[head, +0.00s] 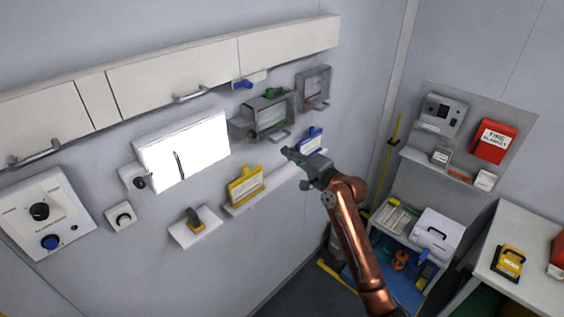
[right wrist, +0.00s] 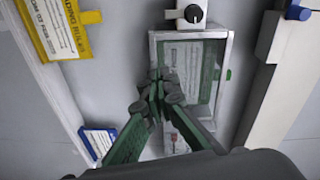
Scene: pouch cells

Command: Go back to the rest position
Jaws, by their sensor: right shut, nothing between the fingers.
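My right gripper (head: 290,153) is at the end of my copper-coloured right arm, raised in front of the wall in the head view. In the right wrist view its dark green fingers (right wrist: 160,86) meet at the tips, shut with nothing between them. Behind the fingertips is a wall-mounted clear-fronted box (right wrist: 222,75) with a card or pouch inside; I cannot tell whether the fingers touch it. In the head view a grey-framed box with a green top (head: 268,115) is on the wall above the gripper. My left gripper is not in view.
A narrow shelf (head: 236,208) holds a yellow card holder (head: 245,186) and a blue one (head: 311,140), close to the gripper. White cabinets (head: 170,75) overhang the wall. A cart (head: 381,243) with a white box and a white bench (head: 535,270) stand at the right.

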